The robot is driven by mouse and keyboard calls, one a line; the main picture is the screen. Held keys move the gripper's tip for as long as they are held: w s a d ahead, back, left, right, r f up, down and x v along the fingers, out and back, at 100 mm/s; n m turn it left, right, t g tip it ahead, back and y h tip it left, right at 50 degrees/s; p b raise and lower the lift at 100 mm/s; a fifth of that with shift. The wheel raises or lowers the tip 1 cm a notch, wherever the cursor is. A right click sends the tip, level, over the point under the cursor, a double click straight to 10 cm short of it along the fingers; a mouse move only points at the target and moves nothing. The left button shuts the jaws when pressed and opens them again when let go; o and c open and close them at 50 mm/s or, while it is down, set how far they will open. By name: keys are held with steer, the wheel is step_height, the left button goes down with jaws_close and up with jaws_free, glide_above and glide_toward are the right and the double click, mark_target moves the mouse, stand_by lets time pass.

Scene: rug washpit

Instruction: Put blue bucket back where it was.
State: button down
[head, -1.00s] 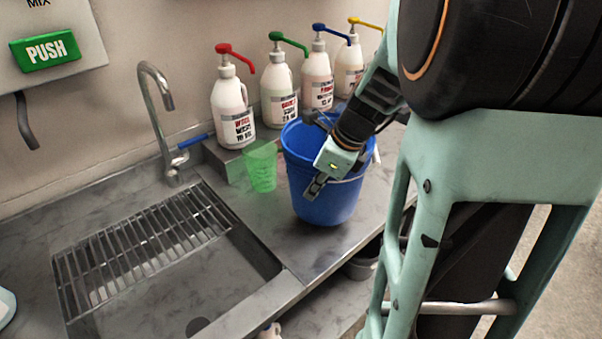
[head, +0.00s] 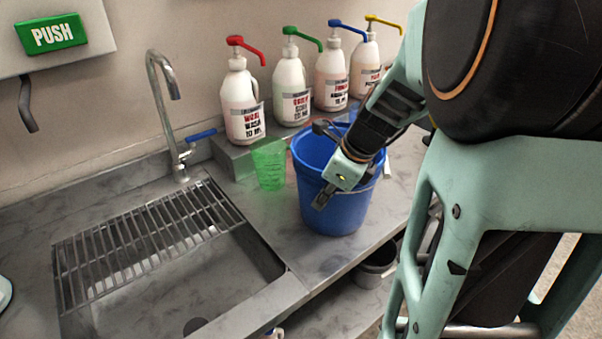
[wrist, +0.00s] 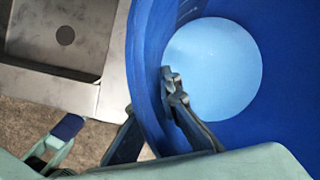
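The blue bucket (head: 334,208) stands upright on the steel counter to the right of the sink in the head view. Its wire handle hangs down against the front side. My gripper (head: 322,163) is at the bucket's rim, its fingers spread apart. One finger is over the bucket's opening and the other is outside the front wall. In the wrist view the bucket's wall (wrist: 147,75) passes between the fingers, and a pale blue round area (wrist: 215,65) shows inside. The gripper is open around the wall; any light contact is hard to see.
A green translucent cup (head: 268,166) stands close to the bucket's left. Several pump bottles (head: 292,90) line a ledge behind. The sink with its rack (head: 150,240) and tap (head: 165,115) lies left. A grey pot (head: 375,268) sits below the counter.

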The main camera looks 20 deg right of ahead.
steer(key=shift+w+r, duration=0.1)
steer(key=shift+r, duration=0.05)
steer(key=c, duration=2.6)
jaws_free()
steer(key=shift+f, duration=0.25)
steer(key=shift+c, duration=0.2)
steer(key=o, duration=0.5)
steer(key=shift+r, duration=0.15)
steer(key=p+v, duration=1)
steer(key=v, duration=0.2)
steer(key=shift+s, duration=0.2)
steer(key=shift+w, duration=0.1)
